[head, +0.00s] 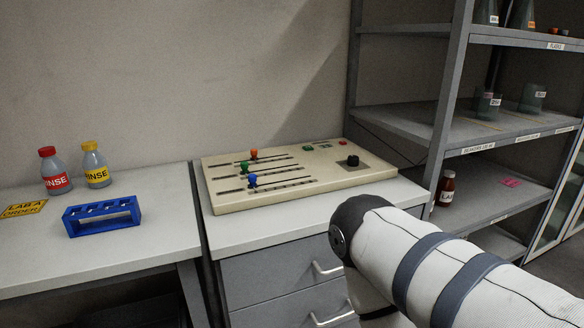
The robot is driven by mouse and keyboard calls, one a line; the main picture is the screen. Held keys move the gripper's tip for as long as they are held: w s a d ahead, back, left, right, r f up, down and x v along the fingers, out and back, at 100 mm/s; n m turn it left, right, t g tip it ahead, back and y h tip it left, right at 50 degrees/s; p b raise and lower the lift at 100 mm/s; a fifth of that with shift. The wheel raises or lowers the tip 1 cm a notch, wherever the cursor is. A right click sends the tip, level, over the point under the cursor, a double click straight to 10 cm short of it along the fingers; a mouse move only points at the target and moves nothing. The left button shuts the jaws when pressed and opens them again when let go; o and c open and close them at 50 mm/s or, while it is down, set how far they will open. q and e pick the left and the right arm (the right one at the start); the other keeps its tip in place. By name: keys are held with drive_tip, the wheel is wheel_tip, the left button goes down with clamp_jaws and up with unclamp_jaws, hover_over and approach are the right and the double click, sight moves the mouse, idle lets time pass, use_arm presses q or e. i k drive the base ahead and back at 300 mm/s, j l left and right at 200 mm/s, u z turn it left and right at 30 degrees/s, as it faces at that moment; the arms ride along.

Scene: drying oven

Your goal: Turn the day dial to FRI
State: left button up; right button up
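A beige control panel (230,203) lies on the right part of the grey-white bench. A black knob (352,160) stands on a dark square at the panel's right end; it may be the day dial. Its markings and where it points are too small to read, and I see no FRI label. My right arm comes in from the lower right, in front of the bench drawers. Its gripper is not visible. My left arm and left gripper are not in view.
The panel also has orange (254,153), green (244,167) and blue (252,179) slider knobs. Two rinse bottles (55,172) and a blue rack (102,216) stand at left. A grey shelf unit (490,200) stands at right. Drawer handles (327,269) protrude below the bench.

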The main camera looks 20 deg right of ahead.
sight(353, 161)
drive_tip(key=j+z, duration=0.1)
drive_tip(key=z, duration=0.3)
drive_tip(key=i+j+z, duration=0.1)
drive_tip(key=z, duration=0.3)
